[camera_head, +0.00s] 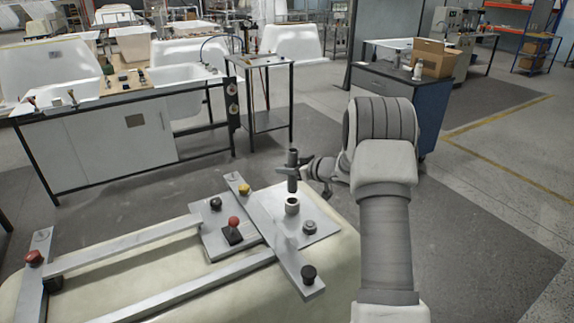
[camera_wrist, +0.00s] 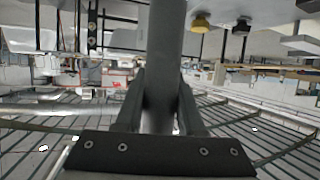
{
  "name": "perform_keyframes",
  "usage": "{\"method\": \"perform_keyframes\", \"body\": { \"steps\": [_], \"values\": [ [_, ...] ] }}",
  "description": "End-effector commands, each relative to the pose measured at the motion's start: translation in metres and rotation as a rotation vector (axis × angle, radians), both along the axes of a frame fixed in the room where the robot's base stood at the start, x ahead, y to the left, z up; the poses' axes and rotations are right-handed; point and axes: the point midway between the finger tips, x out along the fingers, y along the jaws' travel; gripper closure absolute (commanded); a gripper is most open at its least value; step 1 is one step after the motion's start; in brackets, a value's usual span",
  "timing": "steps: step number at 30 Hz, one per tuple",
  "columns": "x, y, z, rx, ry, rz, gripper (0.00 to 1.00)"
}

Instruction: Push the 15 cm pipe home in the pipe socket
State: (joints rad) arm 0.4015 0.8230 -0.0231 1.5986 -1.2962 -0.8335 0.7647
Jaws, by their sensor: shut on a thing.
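The pipe (camera_head: 292,158) is a dark grey tube, held upright. My gripper (camera_head: 302,171) is shut on it from the right side. The pipe socket (camera_head: 292,206) is a short light ring with a dark opening on the metal plate. In the head view the pipe's lower end shows just above the socket opening, with a small gap between them. In the wrist view the pipe (camera_wrist: 163,60) runs up between my two fingers, and its end and the socket cannot be made out.
A metal frame (camera_head: 160,290) lies on the pale tub shell (camera_head: 335,285). Near the socket stand a black knob (camera_head: 308,272), a yellow knob (camera_head: 244,189), a red-topped knob (camera_head: 234,223) and a grey fitting (camera_head: 309,228).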

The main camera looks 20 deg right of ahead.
Motion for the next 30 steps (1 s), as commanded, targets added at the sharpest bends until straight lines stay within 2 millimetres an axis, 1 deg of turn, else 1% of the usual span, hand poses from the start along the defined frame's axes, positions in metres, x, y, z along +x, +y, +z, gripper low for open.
{"method": "perform_keyframes", "body": {
  "steps": [1,3,9,30],
  "values": [
    [0.0,0.0,-0.008,0.001,0.0,0.0,1.0],
    [0.0,0.0,-0.014,0.0,-0.001,0.0,1.0],
    [0.0,0.0,-0.025,0.0,-0.001,0.0,1.0],
    [0.0,0.0,-0.025,0.0,-0.001,0.0,1.0]
  ]
}}
